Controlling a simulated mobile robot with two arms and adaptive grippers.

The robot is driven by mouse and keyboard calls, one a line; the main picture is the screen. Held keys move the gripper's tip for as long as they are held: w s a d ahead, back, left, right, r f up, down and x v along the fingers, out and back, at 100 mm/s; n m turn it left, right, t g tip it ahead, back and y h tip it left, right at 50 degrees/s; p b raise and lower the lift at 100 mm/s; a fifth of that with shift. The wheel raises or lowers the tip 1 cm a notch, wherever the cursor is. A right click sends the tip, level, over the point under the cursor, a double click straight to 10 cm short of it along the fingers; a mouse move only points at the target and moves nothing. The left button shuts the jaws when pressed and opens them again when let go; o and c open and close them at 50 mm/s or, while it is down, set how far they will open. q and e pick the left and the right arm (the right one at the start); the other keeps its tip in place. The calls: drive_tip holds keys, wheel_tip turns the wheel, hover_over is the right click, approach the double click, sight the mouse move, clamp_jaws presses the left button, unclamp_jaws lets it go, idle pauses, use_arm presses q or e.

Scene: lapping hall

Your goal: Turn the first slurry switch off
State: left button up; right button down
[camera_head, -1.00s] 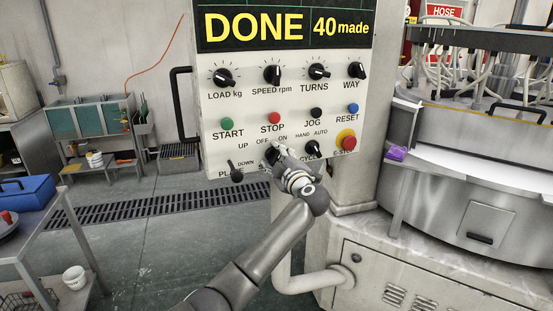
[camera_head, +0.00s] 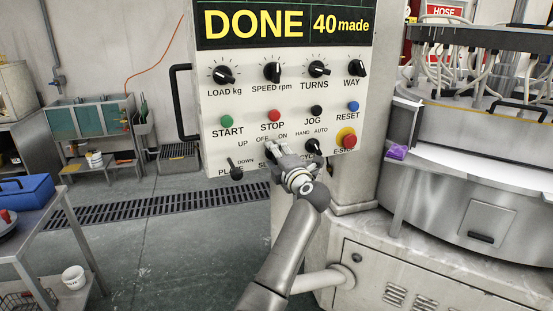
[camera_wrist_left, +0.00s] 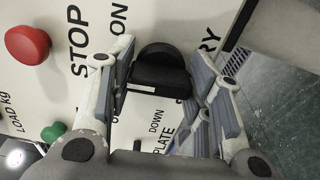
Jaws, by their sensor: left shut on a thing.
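The slurry switch is a black rotary knob (camera_wrist_left: 162,68) on the white control panel (camera_head: 245,103), with OFF and ON printed above it. My left gripper (camera_head: 275,150) is at this knob, under the red STOP button (camera_head: 273,116), and hides most of it in the head view. In the left wrist view the gripper's fingers (camera_wrist_left: 160,78) are on either side of the knob's grip bar, shut on it. A pale mark shows on the bar; which setting it points to I cannot tell for certain. My right gripper is not in view.
The plate switch (camera_head: 236,172) is left of the gripper and the cycle knob (camera_head: 313,147) is close on its right. The E-STOP (camera_head: 346,138) is further right. A machine (camera_head: 480,190) stands at the right; open floor lies to the left.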

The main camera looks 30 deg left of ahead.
use_arm(q)
drive_tip(key=n+b, duration=0.2)
drive_tip(key=n, duration=0.2)
drive_tip(key=shift+f, duration=0.2)
drive_tip(key=shift+n, duration=0.6)
drive_tip(key=o, duration=1)
drive_tip(key=shift+r, duration=0.15)
